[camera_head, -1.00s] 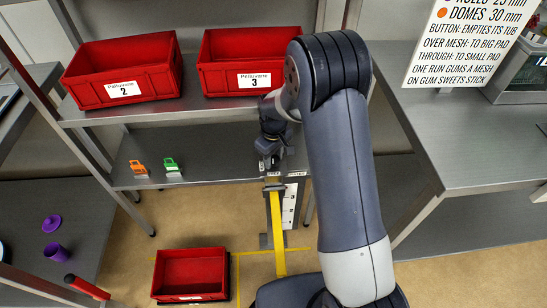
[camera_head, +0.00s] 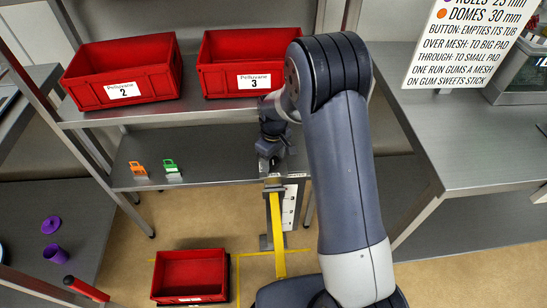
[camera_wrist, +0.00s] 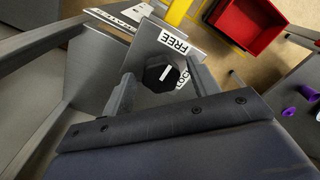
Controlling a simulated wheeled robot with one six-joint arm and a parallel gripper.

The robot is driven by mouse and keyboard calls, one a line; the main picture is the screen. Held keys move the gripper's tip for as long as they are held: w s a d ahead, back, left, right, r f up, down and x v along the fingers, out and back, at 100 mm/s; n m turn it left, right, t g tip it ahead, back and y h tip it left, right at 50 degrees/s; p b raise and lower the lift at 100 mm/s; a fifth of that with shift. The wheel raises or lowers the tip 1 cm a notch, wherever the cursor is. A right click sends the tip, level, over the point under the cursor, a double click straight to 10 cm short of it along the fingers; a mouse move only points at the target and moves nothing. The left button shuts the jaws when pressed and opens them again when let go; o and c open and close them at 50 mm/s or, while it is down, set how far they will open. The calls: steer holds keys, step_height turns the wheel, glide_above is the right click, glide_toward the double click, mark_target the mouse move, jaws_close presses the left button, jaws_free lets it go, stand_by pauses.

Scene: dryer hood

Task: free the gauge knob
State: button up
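The gauge knob (camera_wrist: 161,73) is black and many-sided, with a white line on its face slanting to the upper right. It sits on a grey plate (camera_wrist: 145,45) marked FREE above the knob; a second label, partly hidden by a finger, reads "OCK". I cannot tell which label the line meets. My gripper (camera_wrist: 160,85) is open, one finger on each side of the knob, with gaps visible. In the head view my gripper (camera_head: 268,160) is at the front edge of the lower shelf, above the yellow gauge bar (camera_head: 278,235). The knob cannot be made out there.
A red bin (camera_head: 190,274) stands on the floor left of the gauge. Two more red bins, labelled 2 (camera_head: 123,75) and 3 (camera_head: 248,65), sit on the upper shelf. Orange (camera_head: 138,168) and green (camera_head: 171,166) clips stand on the lower shelf.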

mark_target(273, 160)
step_height(273, 160, up, 11)
steer(key=shift+p, duration=0.3)
stand_by(0.4)
steer(key=shift+f, duration=0.1)
step_height(273, 160, down, 11)
steer(key=shift+b, duration=0.3)
stand_by(0.4)
steer(key=shift+r, duration=0.2)
